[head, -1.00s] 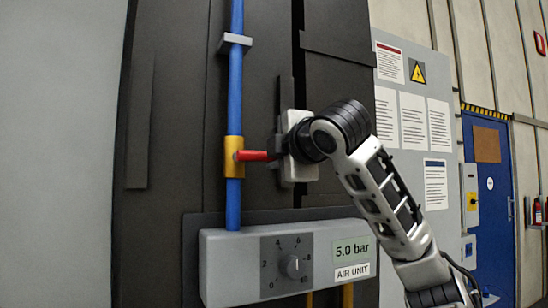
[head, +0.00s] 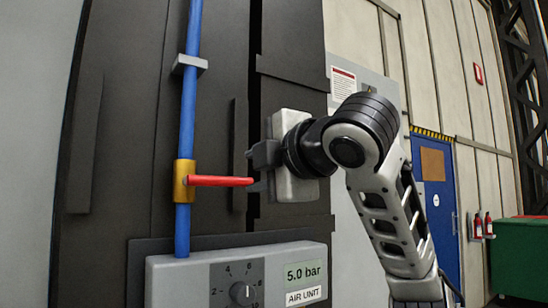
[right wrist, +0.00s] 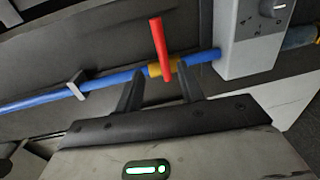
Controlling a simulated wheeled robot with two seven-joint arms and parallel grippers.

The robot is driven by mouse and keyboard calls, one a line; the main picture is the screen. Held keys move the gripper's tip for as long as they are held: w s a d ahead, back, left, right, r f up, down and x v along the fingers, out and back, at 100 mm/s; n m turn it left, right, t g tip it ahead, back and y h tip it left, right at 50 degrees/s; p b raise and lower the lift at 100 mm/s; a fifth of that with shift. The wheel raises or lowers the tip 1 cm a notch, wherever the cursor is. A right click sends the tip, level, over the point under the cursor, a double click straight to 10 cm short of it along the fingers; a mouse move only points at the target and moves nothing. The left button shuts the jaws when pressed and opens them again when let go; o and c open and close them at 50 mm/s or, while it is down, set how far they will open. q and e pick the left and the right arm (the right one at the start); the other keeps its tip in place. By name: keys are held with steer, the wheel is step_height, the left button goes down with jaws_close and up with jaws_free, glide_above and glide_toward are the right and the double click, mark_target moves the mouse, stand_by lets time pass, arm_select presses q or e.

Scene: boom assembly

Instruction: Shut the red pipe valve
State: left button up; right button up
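The red valve handle (head: 220,181) points right, level, from a yellow valve body (head: 183,190) on an upright blue pipe (head: 187,120), so it stands across the pipe. My right gripper (head: 259,172) is close to the handle's free end, at its right. In the right wrist view, the fingers of my right gripper (right wrist: 158,75) are spread apart, with the red handle (right wrist: 160,45) and the yellow body (right wrist: 156,69) seen in the gap between them. Nothing is gripped. Whether a finger touches the handle is not clear. My left gripper is not in view.
The grey air unit (head: 170,285) with a dial and a 5.0 bar display juts out below the valve. Dark panels (head: 130,120) stand behind the pipe. A blue door (head: 437,205), fire extinguishers and a green container (head: 520,255) are far right.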

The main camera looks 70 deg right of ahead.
steer(key=shift+v, duration=2.2)
